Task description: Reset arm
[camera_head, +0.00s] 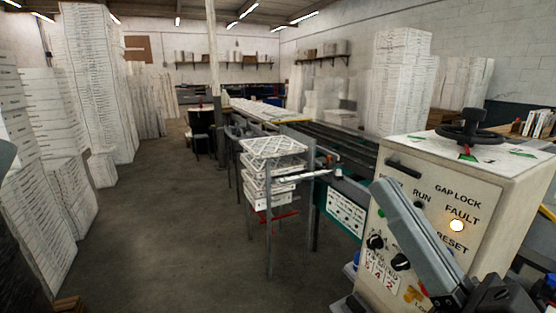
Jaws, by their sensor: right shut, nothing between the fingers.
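My right arm's grey link slants across the front of the machine cabinet at the lower right. My right gripper (494,293) is the dark part at the lower right, low in front of the cabinet. It is shut with nothing held, and its fingertips are hard to make out. My left gripper is not in view.
The control cabinet (408,177) with a black handwheel (470,135), knobs and a lit fault lamp (456,225) stands close at the right. A rack of white-framed filters (273,148) stands mid-view beside a conveyor (340,145). Tall stacks (92,80) line the left; the floor between is clear.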

